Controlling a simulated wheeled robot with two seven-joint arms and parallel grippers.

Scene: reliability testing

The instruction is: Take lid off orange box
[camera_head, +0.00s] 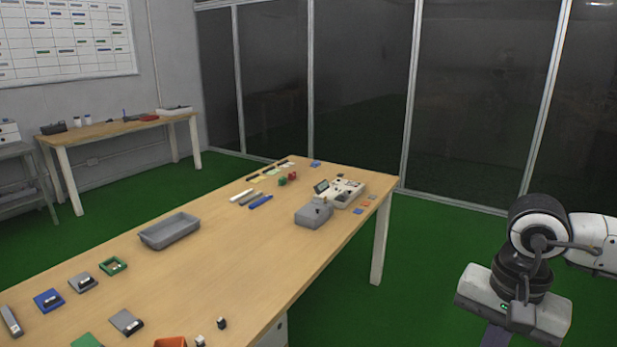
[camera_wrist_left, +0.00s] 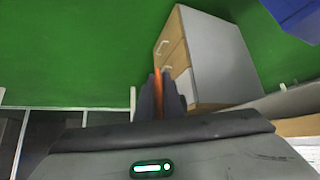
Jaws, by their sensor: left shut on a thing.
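The orange box (camera_head: 170,342) shows only its top edge at the bottom of the head view, on the near part of the wooden table (camera_head: 215,262). Most of it is cut off, and I cannot see inside it. In the left wrist view my left gripper (camera_wrist_left: 160,90) is shut on a thin orange piece, seen edge-on, which looks like the orange lid (camera_wrist_left: 158,82). Green floor and a cabinet show beyond it. My left arm is outside the head view. My right gripper (camera_head: 505,325) hangs at the lower right of the head view, away from the table, its fingertips cut off.
A grey tray (camera_head: 169,231) stands mid-table. Small blue, green and grey boxes line the left side. A grey device (camera_head: 314,215) and small parts are at the far end. A drawer cabinet (camera_wrist_left: 210,60) and a blue object (camera_wrist_left: 296,14) show in the wrist view.

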